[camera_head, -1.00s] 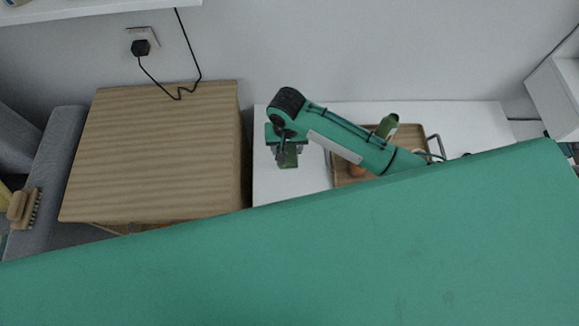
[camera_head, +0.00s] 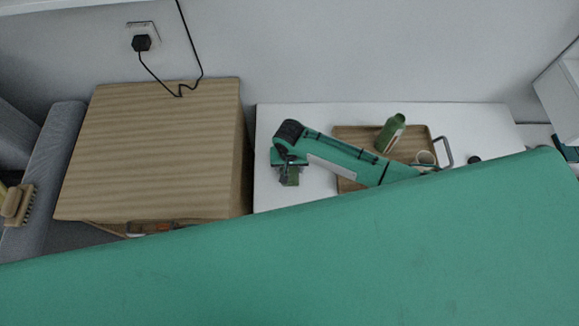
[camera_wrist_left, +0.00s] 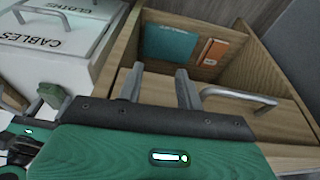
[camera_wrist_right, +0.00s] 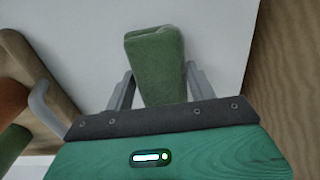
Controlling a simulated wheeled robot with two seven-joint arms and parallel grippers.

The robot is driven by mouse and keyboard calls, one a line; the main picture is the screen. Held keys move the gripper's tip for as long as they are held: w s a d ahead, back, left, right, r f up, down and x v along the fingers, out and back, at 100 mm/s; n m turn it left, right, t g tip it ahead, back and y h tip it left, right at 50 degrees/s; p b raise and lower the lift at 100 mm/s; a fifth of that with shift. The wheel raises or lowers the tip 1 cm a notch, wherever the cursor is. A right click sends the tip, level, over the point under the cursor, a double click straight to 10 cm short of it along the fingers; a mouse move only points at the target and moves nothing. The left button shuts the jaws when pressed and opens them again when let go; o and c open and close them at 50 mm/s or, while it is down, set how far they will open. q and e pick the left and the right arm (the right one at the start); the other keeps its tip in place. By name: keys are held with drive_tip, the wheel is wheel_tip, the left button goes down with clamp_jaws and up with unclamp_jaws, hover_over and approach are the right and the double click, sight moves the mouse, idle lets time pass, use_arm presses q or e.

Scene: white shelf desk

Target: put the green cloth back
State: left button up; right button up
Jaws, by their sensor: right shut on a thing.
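The folded green cloth (camera_wrist_right: 156,62) is between the fingers of my right gripper (camera_wrist_right: 157,88), which is shut on it, in the right wrist view. In the head view my right gripper (camera_head: 290,170) holds the cloth (camera_head: 291,179) over the white surface, just right of the wooden cabinet. The cloth also shows at the left of the left wrist view (camera_wrist_left: 54,97). My left gripper (camera_wrist_left: 160,85) is open and empty, its fingers over the front of an open wooden drawer (camera_wrist_left: 276,112), left of its metal handle (camera_wrist_left: 238,96). My left gripper is hidden in the head view.
The drawer holds a teal item (camera_wrist_left: 168,45) and an orange item (camera_wrist_left: 214,52). The wooden cabinet (camera_head: 150,150) stands left. A wooden tray (camera_head: 350,133) with a green bottle (camera_head: 390,135) and a cup (camera_head: 425,158) lies right. A white box labelled CABLES (camera_wrist_left: 40,45) shows too.

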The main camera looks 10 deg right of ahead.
drive_tip(key=o, duration=1)
drive_tip(key=shift+f, duration=0.1)
drive_tip(key=shift+c, duration=0.2)
use_arm(q)
drive_tip(key=shift+f, duration=0.1)
